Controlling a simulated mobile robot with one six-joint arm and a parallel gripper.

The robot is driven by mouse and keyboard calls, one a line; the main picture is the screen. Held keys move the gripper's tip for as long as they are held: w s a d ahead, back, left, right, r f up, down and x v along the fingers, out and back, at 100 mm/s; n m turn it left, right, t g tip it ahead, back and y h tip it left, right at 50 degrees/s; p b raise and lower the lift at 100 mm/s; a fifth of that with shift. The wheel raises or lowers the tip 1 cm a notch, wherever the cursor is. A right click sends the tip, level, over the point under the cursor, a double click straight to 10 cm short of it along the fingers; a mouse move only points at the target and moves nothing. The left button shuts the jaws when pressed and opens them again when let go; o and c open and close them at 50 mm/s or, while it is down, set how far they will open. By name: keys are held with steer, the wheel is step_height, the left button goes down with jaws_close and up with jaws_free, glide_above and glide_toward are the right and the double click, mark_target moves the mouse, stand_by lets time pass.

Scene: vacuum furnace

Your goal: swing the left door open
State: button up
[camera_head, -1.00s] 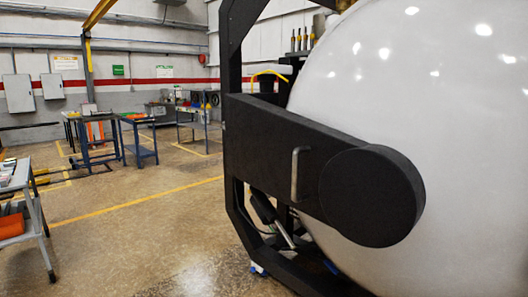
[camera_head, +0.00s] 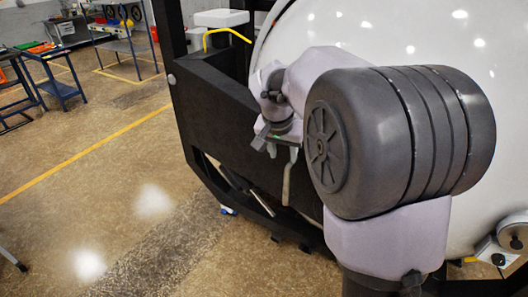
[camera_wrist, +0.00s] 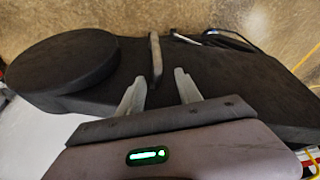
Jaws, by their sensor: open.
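The left door is a large white rounded shell (camera_head: 400,30) carried by a black arm (camera_head: 215,105). A grey upright bar handle (camera_head: 288,178) stands on the black arm's face. It also shows in the wrist view (camera_wrist: 155,55), just beyond my fingertips. My gripper (camera_wrist: 159,77) is open, with one finger to each side of the handle's near end in the picture. I cannot tell how deep the handle sits between them, and neither finger visibly presses on it. In the head view my gripper (camera_head: 277,143) is at the handle's upper part. My own arm hides the black arm's round end there.
A round black hub (camera_wrist: 62,70) lies left of the handle in the wrist view. A yellow hose (camera_head: 228,35) arches above the black arm. Blue work tables (camera_head: 55,82) stand at the far left. The floor left of the furnace is open.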

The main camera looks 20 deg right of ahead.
glide_toward(288, 180)
steer(key=x, duration=0.4)
steer(key=w+x, duration=0.1)
steer(key=x, duration=0.7)
steer(key=shift+w+d+b, duration=0.25)
steer(key=shift+b, duration=0.1)
steer(key=shift+s, duration=0.1)
steer(key=shift+c, duration=0.3)
jaws_close()
